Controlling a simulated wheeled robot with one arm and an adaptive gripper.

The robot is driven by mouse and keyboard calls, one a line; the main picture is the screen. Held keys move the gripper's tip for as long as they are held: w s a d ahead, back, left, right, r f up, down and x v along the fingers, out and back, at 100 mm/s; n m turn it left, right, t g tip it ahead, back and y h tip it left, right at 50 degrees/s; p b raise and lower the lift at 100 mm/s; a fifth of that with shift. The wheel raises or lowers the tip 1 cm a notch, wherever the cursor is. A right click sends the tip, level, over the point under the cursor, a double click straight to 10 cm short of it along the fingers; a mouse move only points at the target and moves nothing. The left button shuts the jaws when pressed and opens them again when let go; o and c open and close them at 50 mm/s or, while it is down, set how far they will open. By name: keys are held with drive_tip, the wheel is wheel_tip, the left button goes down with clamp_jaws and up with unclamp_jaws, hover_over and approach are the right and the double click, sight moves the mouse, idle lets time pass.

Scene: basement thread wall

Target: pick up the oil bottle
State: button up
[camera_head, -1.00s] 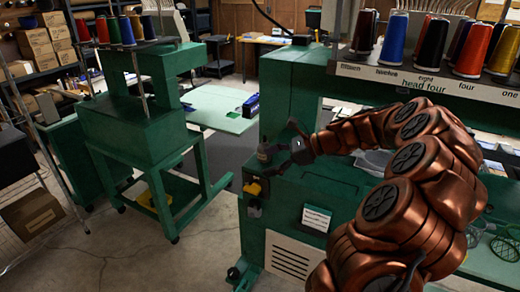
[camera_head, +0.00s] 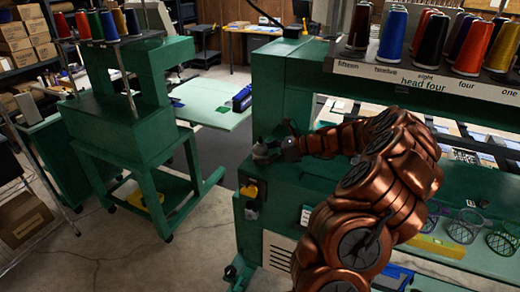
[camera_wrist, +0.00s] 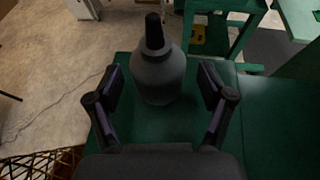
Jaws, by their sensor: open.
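The oil bottle (camera_wrist: 158,72) is grey with a black cap and stands upright on the green machine's surface (camera_wrist: 130,125) in the wrist view. My gripper (camera_wrist: 155,90) is open, with one finger on each side of the bottle's lower body and a gap visible on both sides. In the head view my gripper (camera_head: 277,150) is at the left end of the green machine's top. The bottle (camera_head: 261,152) is small and dark there, partly hidden by the gripper.
The machine's upright housing (camera_head: 285,85) stands just behind my gripper. A rack of thread cones (camera_head: 432,40) is above right. Wire baskets (camera_head: 463,226) sit at lower right. A second green machine (camera_head: 125,115) stands left, across open floor.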

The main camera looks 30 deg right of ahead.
drive_tip(key=shift+w+a+f, duration=0.35)
drive_tip(key=shift+w+a, duration=0.1)
drive_tip(key=c, duration=1.3)
